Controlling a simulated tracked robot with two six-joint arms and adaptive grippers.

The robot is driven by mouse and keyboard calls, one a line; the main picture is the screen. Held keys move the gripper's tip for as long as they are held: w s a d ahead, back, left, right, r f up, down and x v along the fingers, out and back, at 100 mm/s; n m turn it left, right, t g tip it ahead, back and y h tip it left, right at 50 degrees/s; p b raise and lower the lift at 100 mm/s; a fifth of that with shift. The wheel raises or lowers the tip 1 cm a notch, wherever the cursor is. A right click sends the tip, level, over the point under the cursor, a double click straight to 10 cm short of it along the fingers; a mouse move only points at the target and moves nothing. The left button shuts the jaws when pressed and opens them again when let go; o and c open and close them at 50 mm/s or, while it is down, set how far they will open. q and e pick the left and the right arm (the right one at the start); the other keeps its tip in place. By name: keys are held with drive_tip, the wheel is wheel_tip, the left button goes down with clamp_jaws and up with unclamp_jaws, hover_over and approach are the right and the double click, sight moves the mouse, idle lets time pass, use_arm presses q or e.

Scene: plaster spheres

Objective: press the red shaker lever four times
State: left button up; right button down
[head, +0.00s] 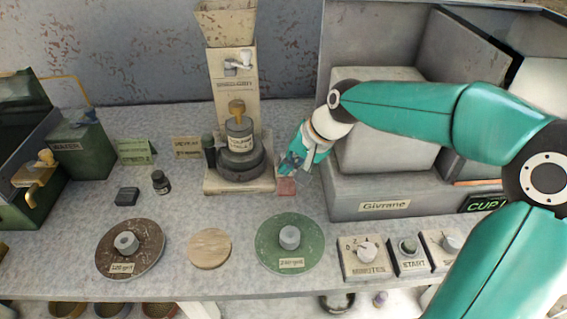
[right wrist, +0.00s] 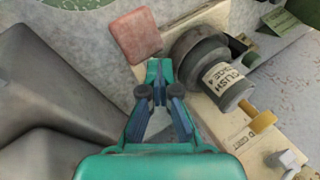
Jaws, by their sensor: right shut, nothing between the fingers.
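The red shaker lever (head: 286,187) is a flat, faded red square pad at the right front corner of the cream shaker base (head: 222,187). In the right wrist view the pad (right wrist: 136,35) lies just beyond the fingertips, slightly left. My right gripper (head: 287,171) is shut and empty, its tips just behind and above the pad. It also shows in the wrist view (right wrist: 159,72). I cannot tell whether the tips touch the pad. A labelled grey cup (head: 240,135) sits on the shaker's dark round holder (head: 241,164). My left gripper is not in view.
A grey machine (head: 384,193) marked Givrane stands close to the right of the gripper. A tall hopper column (head: 232,72) rises behind the cup. Green (head: 290,262) and brown (head: 131,268) discs and a wooden disc (head: 209,248) lie in front. Control boxes (head: 364,257) stand front right.

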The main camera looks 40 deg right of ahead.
idle(0.6)
drive_tip(key=shift+w+r+p, duration=0.1)
drive_tip(key=shift+r+p, duration=0.5)
drive_tip(key=shift+p, duration=0.1)
drive_tip(key=shift+w+d+r+p, duration=0.2)
drive_tip(key=shift+w+r+p, duration=0.1)
drive_tip(key=shift+r+p, duration=0.4)
drive_tip(key=shift+w+d+r+p, duration=0.2)
drive_tip(key=shift+w+r+p, duration=0.1)
drive_tip(key=shift+r+p, duration=0.4)
drive_tip(key=r+p, duration=0.1)
drive_tip(key=w+r+p, duration=0.1)
drive_tip(key=r+p, duration=0.1)
drive_tip(key=d+r+p, duration=0.1)
drive_tip(key=shift+w+r, duration=0.35)
